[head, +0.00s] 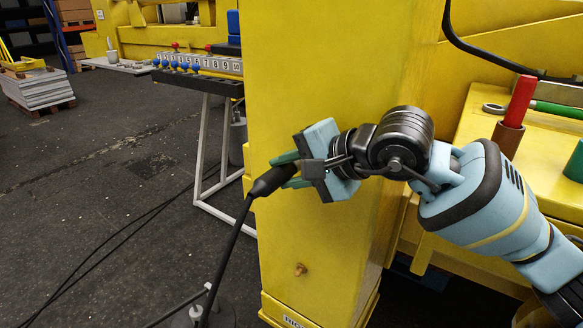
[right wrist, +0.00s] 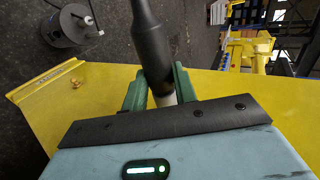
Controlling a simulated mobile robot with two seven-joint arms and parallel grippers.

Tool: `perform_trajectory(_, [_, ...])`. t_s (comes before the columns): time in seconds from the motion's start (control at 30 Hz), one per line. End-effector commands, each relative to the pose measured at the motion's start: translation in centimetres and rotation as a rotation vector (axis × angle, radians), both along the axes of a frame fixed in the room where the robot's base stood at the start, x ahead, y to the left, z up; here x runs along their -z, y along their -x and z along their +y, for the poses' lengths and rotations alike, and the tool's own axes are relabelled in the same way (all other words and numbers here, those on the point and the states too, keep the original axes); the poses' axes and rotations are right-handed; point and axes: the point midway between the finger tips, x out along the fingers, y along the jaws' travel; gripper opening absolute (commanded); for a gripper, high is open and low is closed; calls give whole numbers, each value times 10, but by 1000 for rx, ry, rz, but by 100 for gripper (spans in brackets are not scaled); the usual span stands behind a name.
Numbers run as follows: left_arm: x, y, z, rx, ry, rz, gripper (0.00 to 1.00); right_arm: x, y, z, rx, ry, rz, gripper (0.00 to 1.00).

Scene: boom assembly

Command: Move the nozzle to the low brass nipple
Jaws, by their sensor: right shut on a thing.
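The nozzle (head: 268,182) is black, with a dark hose hanging down from it. My right gripper (head: 281,171) is shut on it in front of the yellow column, above the low brass nipple (head: 300,269). The nipple is a small brass stub near the column's foot. In the right wrist view, the nozzle (right wrist: 150,45) lies between the green fingers (right wrist: 158,88), its pale end towards the palm. The nipple (right wrist: 75,83) shows there to the left, apart from the nozzle. My left gripper is not in view.
The yellow column (head: 315,70) stands mid-view. A numbered rack (head: 205,64) with blue knobs is behind it on the left. A yellow bench (head: 480,125) on the right holds a red-handled tool (head: 520,98). A round dark base (right wrist: 72,25) stands on the floor near the column.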

Motion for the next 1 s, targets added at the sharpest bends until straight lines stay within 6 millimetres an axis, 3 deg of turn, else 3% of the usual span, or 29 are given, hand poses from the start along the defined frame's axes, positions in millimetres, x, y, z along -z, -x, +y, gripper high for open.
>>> perform_trajectory(1.0, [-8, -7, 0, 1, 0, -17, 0, -1, 29, 21, -1, 0, -2, 0])
